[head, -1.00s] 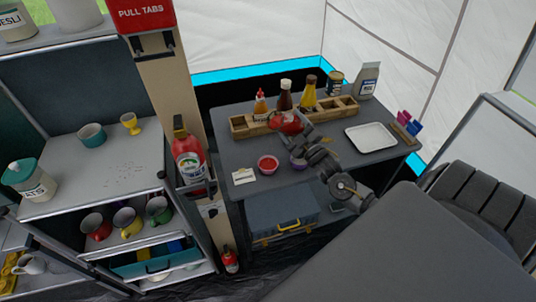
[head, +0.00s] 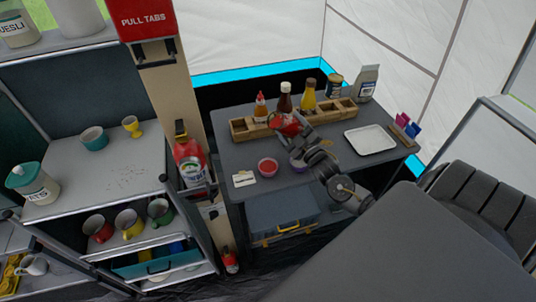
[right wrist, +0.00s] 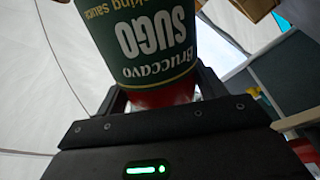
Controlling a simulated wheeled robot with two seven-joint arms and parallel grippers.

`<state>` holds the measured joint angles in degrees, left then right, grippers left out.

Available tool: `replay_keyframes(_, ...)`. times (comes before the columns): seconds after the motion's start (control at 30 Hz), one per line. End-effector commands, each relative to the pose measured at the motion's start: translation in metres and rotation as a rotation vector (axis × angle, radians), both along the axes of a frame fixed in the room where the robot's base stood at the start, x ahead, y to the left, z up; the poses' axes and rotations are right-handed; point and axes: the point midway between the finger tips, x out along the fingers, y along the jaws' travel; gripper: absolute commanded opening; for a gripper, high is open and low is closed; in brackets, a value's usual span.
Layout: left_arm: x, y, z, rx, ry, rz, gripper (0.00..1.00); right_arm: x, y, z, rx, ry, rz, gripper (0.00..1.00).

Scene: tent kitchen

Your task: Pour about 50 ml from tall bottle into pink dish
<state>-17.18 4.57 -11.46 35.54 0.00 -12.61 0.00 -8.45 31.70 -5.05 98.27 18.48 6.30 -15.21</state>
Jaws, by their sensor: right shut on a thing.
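The tall bottle shows in the right wrist view as a sauce bottle (right wrist: 150,45) with a dark green label reading "Bruccavo SUGO" and red below the label. In the head view the bottle (head: 286,123) is a small red shape, partly hidden by my right gripper (head: 300,132). My right gripper is shut on it, above the table behind the dishes. The pink dish (head: 267,172) stands on the table, front left of the bottle, with red contents inside. I see no stream between bottle and dish. My left gripper is not in view.
A purple dish (head: 297,159) stands right of the pink dish, partly behind my arm. A white card (head: 244,180) lies to the left. A wooden rack (head: 241,129) with several bottles stands behind; a white tray (head: 370,139) lies at right. A fire extinguisher (head: 189,160) hangs at left.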

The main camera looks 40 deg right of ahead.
Motion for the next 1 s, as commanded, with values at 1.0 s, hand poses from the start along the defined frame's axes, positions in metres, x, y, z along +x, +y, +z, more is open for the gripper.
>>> replay_keyframes(1.0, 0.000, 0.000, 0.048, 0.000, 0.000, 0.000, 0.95, 0.001, 0.001, 0.007, 0.384, 0.036, 0.000, 0.09)
